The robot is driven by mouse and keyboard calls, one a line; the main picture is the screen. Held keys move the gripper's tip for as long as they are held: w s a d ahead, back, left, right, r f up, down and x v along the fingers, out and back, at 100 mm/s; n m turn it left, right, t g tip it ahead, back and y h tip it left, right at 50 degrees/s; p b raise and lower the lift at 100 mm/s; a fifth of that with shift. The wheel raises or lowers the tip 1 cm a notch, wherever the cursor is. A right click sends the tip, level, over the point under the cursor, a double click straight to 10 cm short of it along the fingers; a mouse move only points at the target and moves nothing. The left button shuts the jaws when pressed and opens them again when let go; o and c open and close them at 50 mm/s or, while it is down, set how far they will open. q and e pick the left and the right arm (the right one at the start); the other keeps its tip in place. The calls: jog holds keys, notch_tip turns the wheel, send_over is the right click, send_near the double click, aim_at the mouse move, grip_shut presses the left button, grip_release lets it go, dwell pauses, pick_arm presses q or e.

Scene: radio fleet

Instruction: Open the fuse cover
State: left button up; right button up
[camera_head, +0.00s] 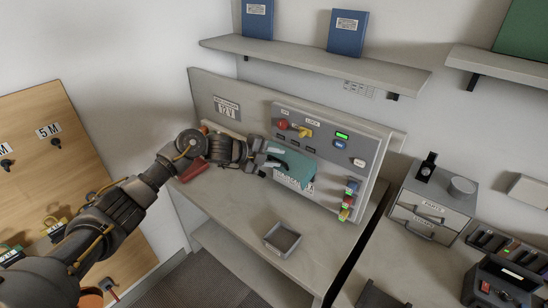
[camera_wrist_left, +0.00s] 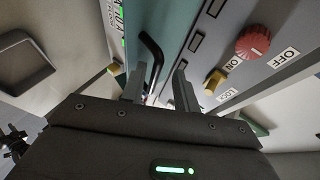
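The teal fuse cover (camera_head: 293,167) is on the lower middle of the grey control panel (camera_head: 357,147). My left gripper (camera_head: 271,157) is at the cover's left side. In the left wrist view, a black bent handle (camera_wrist_left: 152,50) stands in front of the teal surface (camera_wrist_left: 138,28). The two fingers (camera_wrist_left: 160,88) are apart, with the lower part of the handle between them. I cannot tell whether either finger touches it. The arm hides part of the panel's left side. My right gripper is not in view.
A red knob (camera_head: 283,124) and a yellow switch (camera_head: 304,131) sit above the cover. Several coloured blocks (camera_head: 349,200) are at the panel's lower right. A small grey tray (camera_head: 282,240) lies on the bench (camera_head: 235,213), which has clear room around it.

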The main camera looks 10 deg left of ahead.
pick_arm(q)
jog(key=shift+a, duration=0.15)
jog(key=b+v, duration=0.3)
jog(key=v, duration=0.7)
jog(key=shift+s+a+r, duration=0.15)
jog(key=shift+s+r, duration=0.1)
